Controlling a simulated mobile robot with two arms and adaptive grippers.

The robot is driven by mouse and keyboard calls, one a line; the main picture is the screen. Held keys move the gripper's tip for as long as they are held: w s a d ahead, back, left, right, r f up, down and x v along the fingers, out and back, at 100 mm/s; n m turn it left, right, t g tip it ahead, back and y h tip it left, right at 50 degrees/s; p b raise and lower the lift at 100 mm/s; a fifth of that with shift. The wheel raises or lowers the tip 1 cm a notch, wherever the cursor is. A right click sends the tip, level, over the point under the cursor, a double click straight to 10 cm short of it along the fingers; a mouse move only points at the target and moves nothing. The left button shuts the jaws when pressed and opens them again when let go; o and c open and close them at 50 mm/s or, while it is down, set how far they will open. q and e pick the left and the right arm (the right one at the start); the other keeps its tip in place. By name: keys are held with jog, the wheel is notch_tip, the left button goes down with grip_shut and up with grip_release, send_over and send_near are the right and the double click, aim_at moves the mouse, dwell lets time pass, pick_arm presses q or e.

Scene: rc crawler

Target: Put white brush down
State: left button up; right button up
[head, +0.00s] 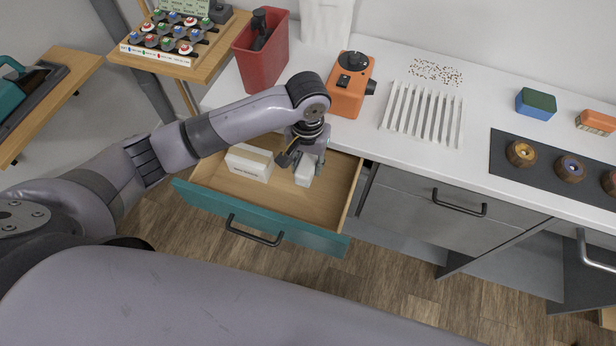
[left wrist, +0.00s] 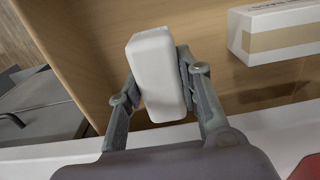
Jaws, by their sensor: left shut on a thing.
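The white brush (head: 305,170) is a small white block in the open drawer area. In the left wrist view the brush (left wrist: 155,75) sits between both fingers of my left gripper (left wrist: 158,85). In the head view my left gripper (head: 304,156) reaches down into the drawer and is shut on the brush. Whether the brush touches the drawer floor, I cannot tell. The open drawer (head: 235,197) has a teal front and a wooden inside. My right gripper is not in view.
A white box (head: 249,163) with a tan band lies in the drawer, left of the brush. On the white counter (head: 400,145) stand a red bin (head: 262,62), an orange device (head: 350,88) and a white slatted rack (head: 422,113). A closed grey drawer (head: 420,205) is to the right.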

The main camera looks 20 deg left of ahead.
aim_at(308, 162)
pick_arm(q)
notch_tip(308, 162, down, 7)
jog(key=shift+f, duration=0.15)
dwell(0.4)
jog(key=o, duration=1.1)
jog(key=shift+f, duration=0.15)
notch_tip(308, 162, up, 12)
jog(key=shift+r, duration=0.2)
